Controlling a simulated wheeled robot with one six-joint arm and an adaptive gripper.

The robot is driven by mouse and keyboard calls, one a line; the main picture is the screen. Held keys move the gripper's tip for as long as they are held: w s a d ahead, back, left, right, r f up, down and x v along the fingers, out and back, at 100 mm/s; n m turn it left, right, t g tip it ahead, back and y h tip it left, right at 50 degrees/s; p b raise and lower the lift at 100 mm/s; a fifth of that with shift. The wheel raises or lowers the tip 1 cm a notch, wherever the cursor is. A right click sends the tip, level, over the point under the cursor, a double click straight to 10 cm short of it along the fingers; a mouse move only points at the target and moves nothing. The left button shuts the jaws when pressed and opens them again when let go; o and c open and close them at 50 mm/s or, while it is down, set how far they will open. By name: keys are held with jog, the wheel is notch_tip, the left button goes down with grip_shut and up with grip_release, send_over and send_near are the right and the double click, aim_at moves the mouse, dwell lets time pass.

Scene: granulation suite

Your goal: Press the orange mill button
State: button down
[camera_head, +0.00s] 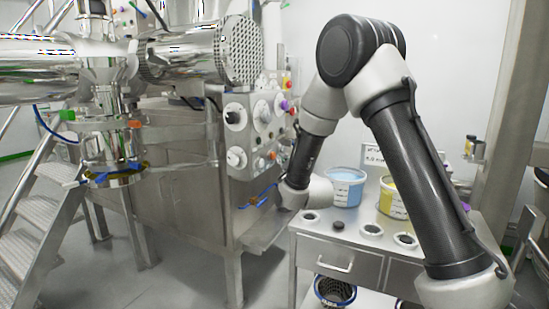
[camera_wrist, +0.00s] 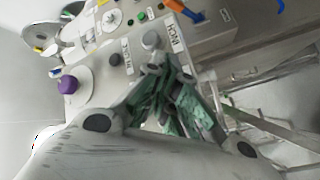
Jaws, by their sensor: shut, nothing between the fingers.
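The pale control panel (camera_head: 243,108) on the steel machine carries dials, knobs and small coloured buttons. A small orange spot (camera_head: 272,155) low on the panel looks like an orange button, but its label is too small to read. My gripper (camera_wrist: 162,70) is shut and empty in the wrist view, its tips close to the panel near a grey round button (camera_wrist: 151,40). I cannot tell whether the tips touch the panel. In the head view, my arm hides the gripper. No orange button shows clearly in the wrist view; the gripper covers part of the panel.
A purple knob (camera_wrist: 68,84) and a green button (camera_wrist: 142,17) show on the panel. A blue and orange lever (camera_wrist: 184,11) sits beyond it. A steel table (camera_head: 330,238) with a blue tub (camera_head: 344,190) and yellow tub (camera_head: 391,200) stands close to my arm. Steps (camera_head: 42,190) are at left.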

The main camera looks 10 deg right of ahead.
jog(key=shift+s+d, duration=0.15)
jog(key=shift+d, duration=0.05)
jog(key=s+d, duration=0.1)
jog(key=d, duration=0.1)
jog(key=s+d, duration=0.2)
dwell(0.6)
dwell(0.5)
